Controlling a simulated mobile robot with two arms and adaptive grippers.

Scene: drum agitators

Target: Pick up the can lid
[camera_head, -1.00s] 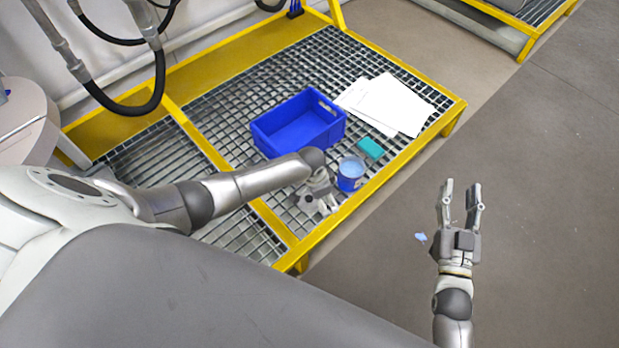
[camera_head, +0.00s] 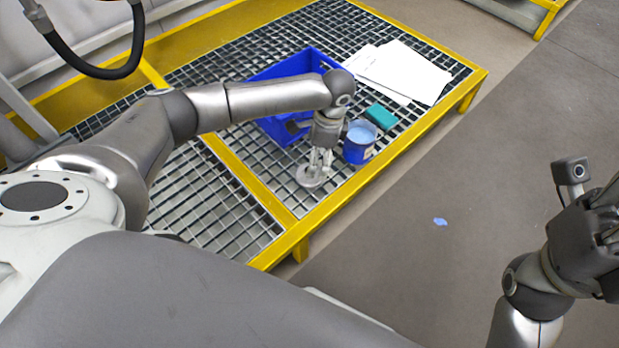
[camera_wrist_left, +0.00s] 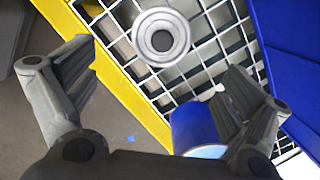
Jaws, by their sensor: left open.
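The can lid (camera_head: 310,180) is a round grey disc with concentric rings, lying flat on the metal grating. In the left wrist view the lid (camera_wrist_left: 161,37) shows at the top, apart from the fingers. My left gripper (camera_head: 320,166) points down just above the lid in the head view. In the left wrist view my left gripper (camera_wrist_left: 158,66) is open with nothing between its fingers. A blue can (camera_head: 358,153) with light blue contents stands right of the left gripper. My right gripper (camera_head: 601,215) is at the right edge, over the floor, with its fingers partly cut off.
A blue crate (camera_head: 272,132) stands behind the left gripper, partly hidden by my arm. A teal sponge (camera_head: 381,117) and white papers (camera_head: 412,72) lie on the grating. The yellow frame edge (camera_head: 345,209) runs close to the lid. A blue scrap (camera_head: 440,222) lies on the floor.

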